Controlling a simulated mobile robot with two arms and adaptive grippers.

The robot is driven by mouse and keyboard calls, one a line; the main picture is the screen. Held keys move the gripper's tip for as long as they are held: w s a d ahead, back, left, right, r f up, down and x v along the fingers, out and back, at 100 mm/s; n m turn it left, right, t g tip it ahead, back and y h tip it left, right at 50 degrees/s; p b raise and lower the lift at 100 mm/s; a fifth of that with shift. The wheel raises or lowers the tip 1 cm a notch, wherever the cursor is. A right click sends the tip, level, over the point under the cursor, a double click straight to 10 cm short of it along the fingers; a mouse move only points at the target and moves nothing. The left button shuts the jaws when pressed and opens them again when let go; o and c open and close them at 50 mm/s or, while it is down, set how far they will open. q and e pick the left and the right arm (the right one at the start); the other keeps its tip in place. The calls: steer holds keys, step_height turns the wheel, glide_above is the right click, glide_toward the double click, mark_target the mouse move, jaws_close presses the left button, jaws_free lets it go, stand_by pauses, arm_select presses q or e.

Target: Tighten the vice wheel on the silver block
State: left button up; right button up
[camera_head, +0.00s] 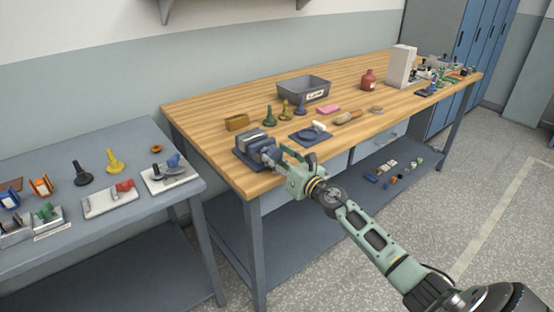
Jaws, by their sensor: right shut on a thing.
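A dark blue vice (247,157) stands at the near left corner of the wooden workbench. A silver block (251,135) sits at its top, between the jaws as far as I can tell. My right gripper (284,161) is at the vice's right end, where the wheel is. It is shut on the vice wheel, which is mostly hidden by the fingers at this size. My left gripper is not in view.
A grey table (100,145) with small fixtures stands left, across a narrow gap.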

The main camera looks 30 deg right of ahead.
steer(key=shift+a, duration=0.1)
steer(key=m+p, duration=0.1)
steer(key=m, duration=0.3)
steer(key=shift+m+p, duration=0.35)
steer(key=shift+m, duration=0.05)
steer(key=m+p, duration=0.1)
steer(key=m, duration=0.3)
steer(key=shift+r+m, duration=0.15)
steer(key=shift+m, duration=0.15)
steer(key=m+p, duration=0.2)
steer(key=m, duration=0.3)
steer(key=shift+r, duration=0.1)
steer(key=shift+d+m+p, duration=0.2)
steer(key=shift+m+p, duration=0.5)
steer(key=shift+m, duration=1.3)
steer(key=o, duration=1.1)
